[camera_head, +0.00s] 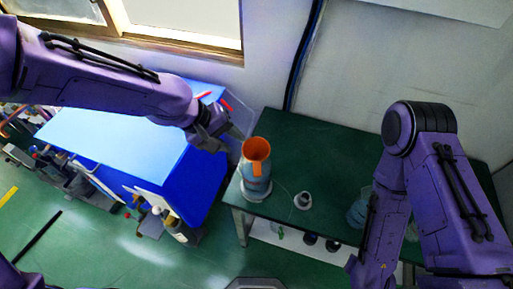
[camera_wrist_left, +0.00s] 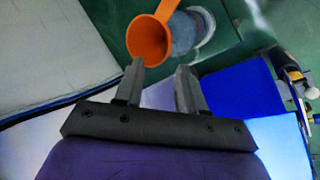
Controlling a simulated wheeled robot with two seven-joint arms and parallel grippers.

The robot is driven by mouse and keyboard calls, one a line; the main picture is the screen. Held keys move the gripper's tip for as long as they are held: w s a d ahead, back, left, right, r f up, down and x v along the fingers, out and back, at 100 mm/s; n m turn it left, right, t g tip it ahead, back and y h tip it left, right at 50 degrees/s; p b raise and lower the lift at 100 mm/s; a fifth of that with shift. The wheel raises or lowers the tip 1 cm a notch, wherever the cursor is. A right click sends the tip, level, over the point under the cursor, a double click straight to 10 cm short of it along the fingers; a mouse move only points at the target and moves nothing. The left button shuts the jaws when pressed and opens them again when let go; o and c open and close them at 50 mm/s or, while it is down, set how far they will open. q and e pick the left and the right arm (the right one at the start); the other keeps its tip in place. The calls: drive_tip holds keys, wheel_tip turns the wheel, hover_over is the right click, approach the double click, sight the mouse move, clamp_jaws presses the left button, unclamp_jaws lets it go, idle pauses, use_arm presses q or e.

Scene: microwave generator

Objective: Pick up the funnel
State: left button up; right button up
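The orange funnel (camera_head: 257,150) sits at the top of a grey-blue container (camera_head: 256,186) near the left end of the dark green table. Its round mouth faces up, and an orange tab hangs down its front. In the left wrist view the funnel (camera_wrist_left: 147,42) lies just beyond the fingertips, with the container (camera_wrist_left: 185,32) behind it. My left gripper (camera_head: 232,141) is open and empty, close to the left of the funnel. It also shows in the left wrist view (camera_wrist_left: 160,67), its two fingers apart. My right gripper is not in view.
A blue-topped bench (camera_head: 110,135) stands left of the green table (camera_head: 325,160). A small pale round object (camera_head: 303,200) stands right of the container. A bluish clear vessel (camera_head: 357,213) is partly hidden by my right arm. The table's back middle is clear.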

sight(247, 154)
use_arm(q)
drive_tip(key=x, duration=0.8)
drive_tip(key=shift+s+a+f+p, duration=0.15)
drive_tip(key=shift+s+f+p, duration=0.15)
drive_tip(key=shift+p, duration=0.1)
drive_tip(key=shift+w+f, duration=0.15)
drive_tip(key=shift+f, duration=0.05)
clamp_jaws()
